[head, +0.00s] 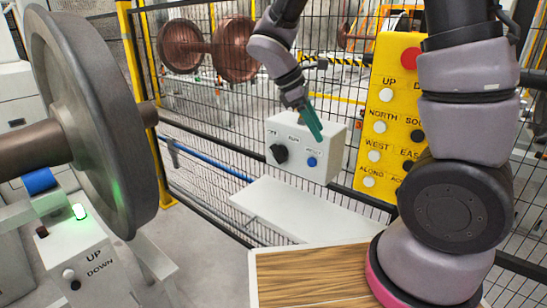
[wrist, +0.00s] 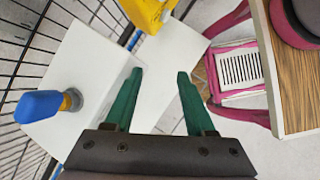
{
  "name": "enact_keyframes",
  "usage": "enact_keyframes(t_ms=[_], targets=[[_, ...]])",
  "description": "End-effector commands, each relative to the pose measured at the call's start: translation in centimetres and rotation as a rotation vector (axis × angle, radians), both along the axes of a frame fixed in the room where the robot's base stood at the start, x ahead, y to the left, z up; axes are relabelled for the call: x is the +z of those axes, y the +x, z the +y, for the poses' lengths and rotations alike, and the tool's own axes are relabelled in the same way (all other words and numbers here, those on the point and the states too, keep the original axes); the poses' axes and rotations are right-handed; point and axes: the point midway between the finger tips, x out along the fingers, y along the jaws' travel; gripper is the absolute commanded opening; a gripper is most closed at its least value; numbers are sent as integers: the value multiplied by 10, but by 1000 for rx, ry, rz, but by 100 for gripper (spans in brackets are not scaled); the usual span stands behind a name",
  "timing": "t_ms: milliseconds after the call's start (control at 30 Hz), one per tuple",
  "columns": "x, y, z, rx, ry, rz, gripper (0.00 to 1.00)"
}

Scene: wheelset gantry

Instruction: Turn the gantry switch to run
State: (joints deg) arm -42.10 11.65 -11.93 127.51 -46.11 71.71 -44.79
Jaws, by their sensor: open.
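The white switch box (head: 330,150) stands against the mesh fence in the head view. A black rotary switch (head: 280,153) is on the left of its front face, with small labels above it that seem to read OFF and RUN. Its exact pointing is too small to tell. A blue button (head: 311,162) sits to its right, and what looks like this button is large at the left of the wrist view (wrist: 40,105). My gripper (head: 316,128) is in front of the box's upper right part, its green fingers apart and empty in the wrist view (wrist: 160,73). The black switch does not show there.
A white shelf (head: 300,213) lies below the box. A yellow button panel (head: 385,105) hangs at the right, close to my arm. A wheelset (head: 85,120) and a second button box (head: 85,262) stand at the left. A wood-topped table (head: 310,275) is in front.

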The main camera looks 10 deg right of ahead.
Motion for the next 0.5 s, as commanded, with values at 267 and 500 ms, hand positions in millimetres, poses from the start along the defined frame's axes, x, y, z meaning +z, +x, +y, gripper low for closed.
enact_keyframes(t_ms=[267,500], targets=[[-66,28,53,578,-471,271,55],[-113,43,115,1001,-934,468,55]])
